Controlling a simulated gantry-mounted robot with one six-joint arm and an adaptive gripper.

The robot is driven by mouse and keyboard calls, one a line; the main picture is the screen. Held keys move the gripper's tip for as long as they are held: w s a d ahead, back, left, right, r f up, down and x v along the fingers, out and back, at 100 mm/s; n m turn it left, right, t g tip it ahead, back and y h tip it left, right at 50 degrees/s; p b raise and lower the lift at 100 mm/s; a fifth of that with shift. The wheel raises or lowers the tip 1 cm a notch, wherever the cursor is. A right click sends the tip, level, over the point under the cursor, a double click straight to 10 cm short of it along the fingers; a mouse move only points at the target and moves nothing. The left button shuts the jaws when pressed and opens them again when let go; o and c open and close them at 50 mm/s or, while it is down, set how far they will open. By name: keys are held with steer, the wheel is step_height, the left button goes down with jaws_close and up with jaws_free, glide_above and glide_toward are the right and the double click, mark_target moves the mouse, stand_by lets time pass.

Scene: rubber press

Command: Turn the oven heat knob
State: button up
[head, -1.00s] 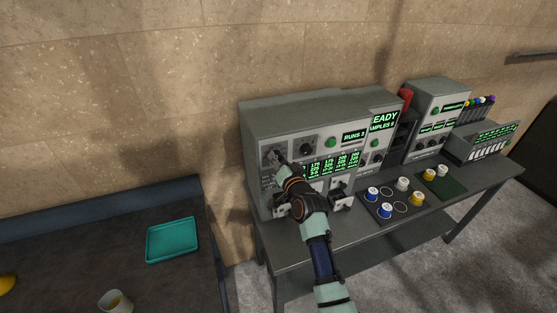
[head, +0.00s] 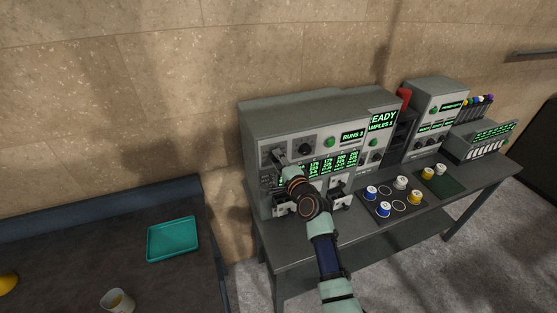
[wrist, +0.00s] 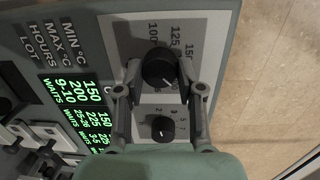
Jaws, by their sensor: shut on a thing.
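The heat knob (wrist: 160,68) is a round black dial with a white pointer line, set on a pale panel marked 100, 125 and 150. My gripper (wrist: 163,76) has one grey finger on each side of this knob and is shut on it. In the head view my gripper (head: 281,160) reaches the upper left of the grey oven's front (head: 262,128) and mostly hides the knob. A smaller black knob (wrist: 162,128) sits below it, between my fingers' bases in the wrist view.
Green displays (wrist: 80,103) lie beside the knob panel. Another black knob (head: 306,149) and a green button (head: 330,142) are to the right. Blue, white and yellow containers stand on a dark mat (head: 385,213). A teal tray (head: 172,239) lies on the left table.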

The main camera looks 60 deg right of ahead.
steer(key=shift+m, duration=1.1)
steer(key=o, duration=1.1)
steer(key=shift+o, duration=0.2)
steer(key=v, duration=1.2)
steer(key=shift+s, duration=0.1)
